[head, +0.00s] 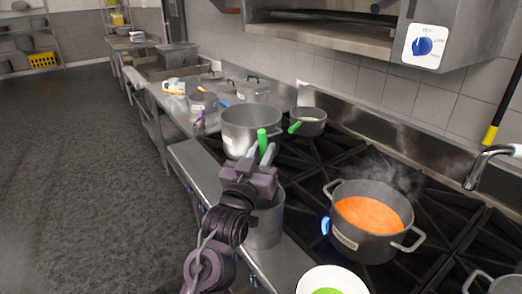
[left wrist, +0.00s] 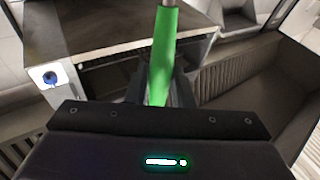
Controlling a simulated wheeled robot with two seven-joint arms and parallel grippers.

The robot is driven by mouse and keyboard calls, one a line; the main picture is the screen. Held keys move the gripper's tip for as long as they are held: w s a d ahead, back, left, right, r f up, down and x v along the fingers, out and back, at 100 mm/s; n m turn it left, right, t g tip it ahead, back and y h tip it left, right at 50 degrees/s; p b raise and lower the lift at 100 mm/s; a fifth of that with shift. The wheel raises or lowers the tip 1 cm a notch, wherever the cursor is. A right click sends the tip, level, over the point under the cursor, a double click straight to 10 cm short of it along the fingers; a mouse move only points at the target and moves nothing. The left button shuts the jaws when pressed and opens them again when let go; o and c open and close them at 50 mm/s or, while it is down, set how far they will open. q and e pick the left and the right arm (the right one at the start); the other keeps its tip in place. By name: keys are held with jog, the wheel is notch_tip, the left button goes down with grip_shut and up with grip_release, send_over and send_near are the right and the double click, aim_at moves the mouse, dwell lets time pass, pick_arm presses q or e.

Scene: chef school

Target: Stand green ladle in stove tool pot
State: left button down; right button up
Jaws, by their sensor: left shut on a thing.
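My left gripper (head: 265,157) is shut on the green ladle (head: 262,138) by its handle. The green handle stands up above the fingers, and it also shows in the left wrist view (left wrist: 163,50) running between the fingers (left wrist: 157,92). The ladle's bowl is hidden by my gripper and wrist. A grey metal cylindrical pot (head: 267,228), which looks like the stove tool pot, stands at the stove's front edge just behind and below my gripper. Its rim is mostly covered, so I cannot tell whether the ladle is inside it. My right gripper is not in view.
A steaming pot of orange soup (head: 374,216) stands on the burners at right. A large grey pot (head: 251,124) and a green-handled saucepan (head: 309,120) stand behind. A white plate with green food (head: 333,279) is at the bottom. The floor at left is clear.

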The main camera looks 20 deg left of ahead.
pick_arm(q)
jog(key=shift+f, duration=0.1)
jog(key=c, duration=1.2)
grip_release()
